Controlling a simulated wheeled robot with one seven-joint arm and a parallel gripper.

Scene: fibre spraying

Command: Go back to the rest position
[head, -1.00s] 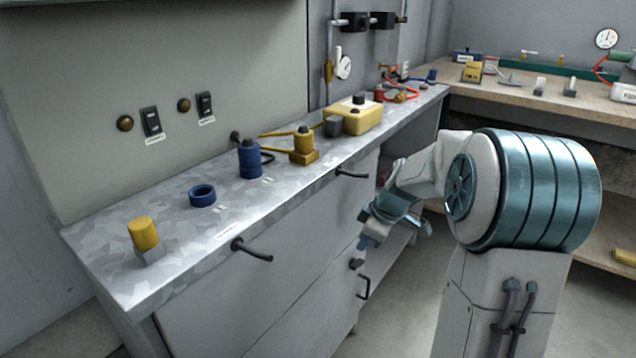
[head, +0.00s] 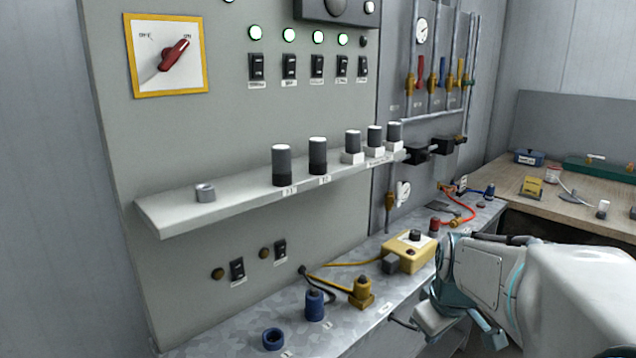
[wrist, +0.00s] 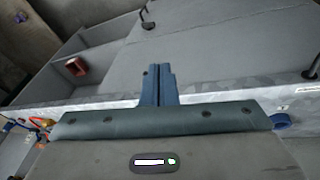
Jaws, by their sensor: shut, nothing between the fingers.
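My gripper shows in the wrist view (wrist: 158,85) as two blue fingers pressed together, with nothing between them. It points over the front of the workbench, where grey cabinet faces and an open compartment lie. In the head view my pale arm fills the lower right, in front of the workbench (head: 240,340). The fingertips cannot be made out there. My gripper holds none of the objects around it.
On the bench stand a blue ring (head: 273,338), a blue connector (head: 315,305), a yellow connector (head: 362,293) and a yellow box (head: 410,252). A shelf (head: 165,217) with several dark knobs juts out above. A red object (wrist: 76,66) sits in the open compartment.

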